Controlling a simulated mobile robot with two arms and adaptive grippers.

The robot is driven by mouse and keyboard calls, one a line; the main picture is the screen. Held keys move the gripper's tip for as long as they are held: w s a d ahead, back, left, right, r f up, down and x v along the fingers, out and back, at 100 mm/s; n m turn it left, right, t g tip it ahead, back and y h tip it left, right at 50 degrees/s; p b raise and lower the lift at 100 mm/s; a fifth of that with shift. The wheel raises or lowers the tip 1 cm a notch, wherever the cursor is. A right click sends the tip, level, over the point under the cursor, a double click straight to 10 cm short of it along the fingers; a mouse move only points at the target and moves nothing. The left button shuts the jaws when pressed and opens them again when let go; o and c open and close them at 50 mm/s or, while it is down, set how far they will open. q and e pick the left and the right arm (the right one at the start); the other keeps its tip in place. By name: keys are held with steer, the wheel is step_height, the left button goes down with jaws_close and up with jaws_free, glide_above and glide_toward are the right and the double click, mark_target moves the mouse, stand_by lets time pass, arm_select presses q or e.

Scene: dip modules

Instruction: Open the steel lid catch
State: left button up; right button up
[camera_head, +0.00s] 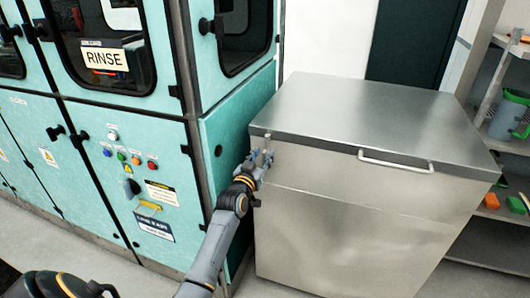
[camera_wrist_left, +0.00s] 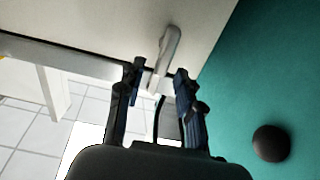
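The steel lid catch (camera_head: 267,136) is a small metal lever at the front left corner of the steel chest (camera_head: 345,230), just below its lid (camera_head: 370,112). In the left wrist view the catch (camera_wrist_left: 168,50) is a pale rounded lever, slanting between the fingers. My left gripper (camera_head: 257,161) is at that corner. Its two dark fingers (camera_wrist_left: 159,72) are apart, one on each side of the catch's lower part; I see no clear contact. The lid lies closed on the chest. My right gripper is not in view.
A teal machine with a RINSE label (camera_head: 105,58) stands close on the left, leaving a narrow gap beside the chest. A bar handle (camera_head: 396,161) is on the lid's front. Shelves (camera_head: 490,240) with bins stand at the right. A dark round knob (camera_wrist_left: 271,143) is near the gripper.

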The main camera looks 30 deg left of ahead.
mark_target(266, 150)
arm_select(q)
steer(key=shift+x, duration=1.3)
jaws_close()
